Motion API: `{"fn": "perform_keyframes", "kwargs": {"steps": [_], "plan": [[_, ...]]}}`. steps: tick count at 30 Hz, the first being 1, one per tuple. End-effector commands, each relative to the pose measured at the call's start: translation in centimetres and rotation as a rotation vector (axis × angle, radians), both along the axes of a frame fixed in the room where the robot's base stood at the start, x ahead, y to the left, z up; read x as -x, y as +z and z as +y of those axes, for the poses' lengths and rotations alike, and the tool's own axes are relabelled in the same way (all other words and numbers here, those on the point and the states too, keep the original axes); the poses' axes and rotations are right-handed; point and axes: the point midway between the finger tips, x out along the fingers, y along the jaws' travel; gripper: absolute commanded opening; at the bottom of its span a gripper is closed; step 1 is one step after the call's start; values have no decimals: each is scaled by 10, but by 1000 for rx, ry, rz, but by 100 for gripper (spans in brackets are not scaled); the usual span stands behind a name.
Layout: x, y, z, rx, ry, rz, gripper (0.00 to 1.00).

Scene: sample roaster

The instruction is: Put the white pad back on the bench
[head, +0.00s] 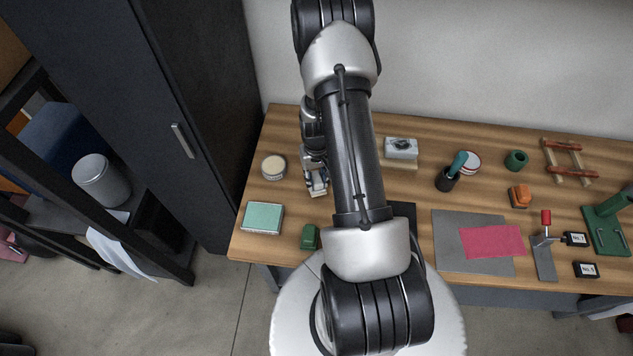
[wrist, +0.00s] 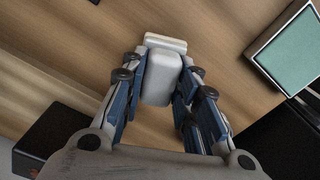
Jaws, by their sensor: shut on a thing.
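The white pad (wrist: 160,80) is a pale block with rounded edges, held between the two blue-and-grey fingers of my gripper (wrist: 160,88) in the wrist view. A thin pale edge shows at its far end. In the head view my gripper (head: 317,185) is over the left part of the wooden bench (head: 400,187), and the pad is hard to make out there. Bench wood lies behind the pad in the wrist view. I cannot tell whether the pad touches the bench.
A green-topped tray (head: 263,217) lies at the bench's left front, with a round tin (head: 273,166) behind it. A green block (head: 309,236) stands near the front edge. A white box (head: 401,148) is at the back. A grey mat (head: 450,257) with a pink sheet (head: 491,241) lies to the right.

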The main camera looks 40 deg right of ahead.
Motion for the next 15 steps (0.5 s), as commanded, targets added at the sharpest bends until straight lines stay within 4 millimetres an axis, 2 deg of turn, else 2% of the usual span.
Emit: {"fn": "perform_keyframes", "kwargs": {"steps": [1, 3, 15], "plan": [[0, -12, 0, 0, 0, 1, 6], [0, -18, 0, 0, 0, 1, 6], [0, -23, 0, 0, 0, 0, 6]]}}
